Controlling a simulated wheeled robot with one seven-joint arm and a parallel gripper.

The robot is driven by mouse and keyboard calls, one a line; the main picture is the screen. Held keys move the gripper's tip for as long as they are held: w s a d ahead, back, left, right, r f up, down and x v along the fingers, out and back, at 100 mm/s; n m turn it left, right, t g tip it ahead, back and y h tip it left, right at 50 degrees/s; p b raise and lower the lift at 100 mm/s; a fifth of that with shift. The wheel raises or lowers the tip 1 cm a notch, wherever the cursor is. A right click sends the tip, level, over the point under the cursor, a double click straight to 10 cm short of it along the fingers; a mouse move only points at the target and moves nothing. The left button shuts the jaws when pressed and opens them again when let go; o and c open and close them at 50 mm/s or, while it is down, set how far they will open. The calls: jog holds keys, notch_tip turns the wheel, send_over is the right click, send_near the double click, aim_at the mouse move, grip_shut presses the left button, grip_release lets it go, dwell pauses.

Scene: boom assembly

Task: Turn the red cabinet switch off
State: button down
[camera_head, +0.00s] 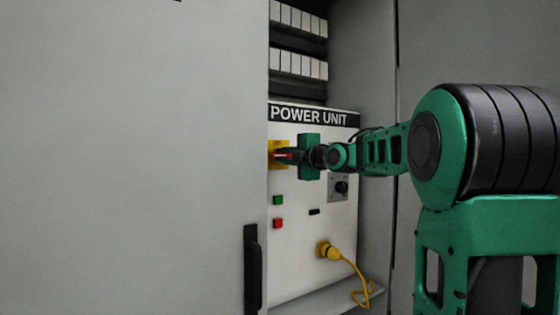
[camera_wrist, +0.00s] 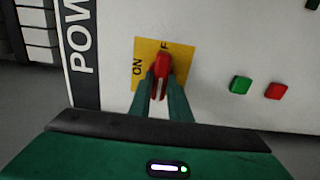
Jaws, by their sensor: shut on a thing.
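The red cabinet switch (camera_wrist: 161,68) sits on a yellow plate (camera_wrist: 180,56) on the white POWER UNIT panel. In the wrist view the plate reads ON at its left, and an F shows near the top, the rest of that word being hidden. My gripper (camera_wrist: 161,86) is shut on the red switch handle, one finger on each side. In the head view my gripper (camera_head: 284,156) reaches in from the right to the yellow plate (camera_head: 279,144). There the switch is mostly hidden by the fingers.
A green button (camera_head: 278,200) and a red button (camera_head: 278,224) sit below the switch. A black knob (camera_head: 341,187) is to the right. A yellow plug and cable (camera_head: 329,251) hang lower down. A grey cabinet door (camera_head: 130,160) with a black handle (camera_head: 252,270) stands at the left.

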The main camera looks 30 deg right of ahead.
jog(key=shift+w+a+f, duration=0.1)
jog(key=shift+a+f, duration=0.1)
jog(key=shift+f, duration=0.15)
jog(key=c, duration=1.6)
grip_release()
jog(key=shift+c, duration=0.2)
jog(key=shift+r, duration=0.15)
jog(key=shift+d, duration=0.1)
jog(key=s, duration=1)
jog(key=shift+s+d, duration=0.15)
jog(key=shift+s, duration=0.25)
